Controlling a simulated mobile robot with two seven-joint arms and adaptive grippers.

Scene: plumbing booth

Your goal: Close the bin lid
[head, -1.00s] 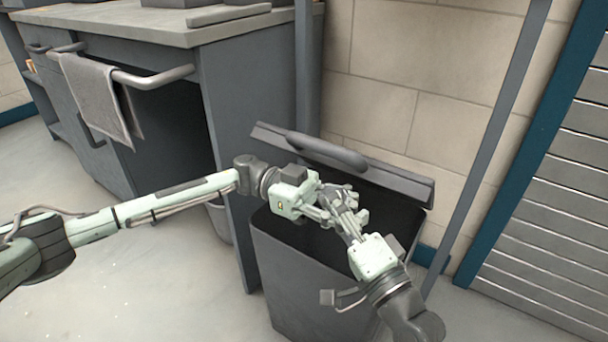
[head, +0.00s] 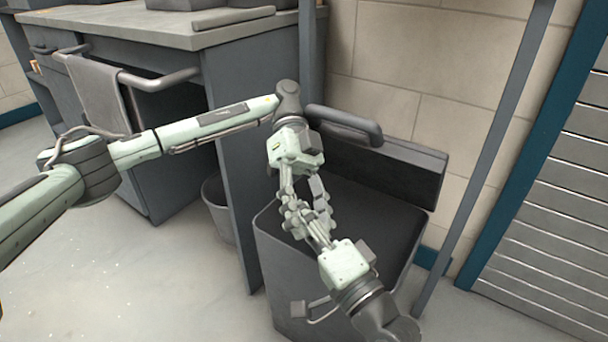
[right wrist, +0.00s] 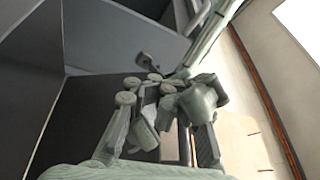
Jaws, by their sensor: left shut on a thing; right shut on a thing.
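The grey bin (head: 282,270) stands open on the floor. Its lid (head: 412,172) is raised along the back rim, near the wall, with a thick handle (head: 345,125) at its upper part. My left gripper (head: 312,228) points down over the bin's mouth from below the handle. My right gripper (head: 302,206) points up and left over the same spot. Their fingers are crossed and look locked together, shut on each other. Neither touches the handle. In the right wrist view the tangled fingers (right wrist: 165,105) fill the middle. The lid's left part is hidden by my left arm.
A grey workbench (head: 240,150) stands left of the bin, with a towel (head: 98,90) on its rail. A small bucket (head: 220,210) sits below it. A tiled wall (head: 425,75) and a slanted grey post (head: 480,160) are behind and to the right. Floor at lower left is clear.

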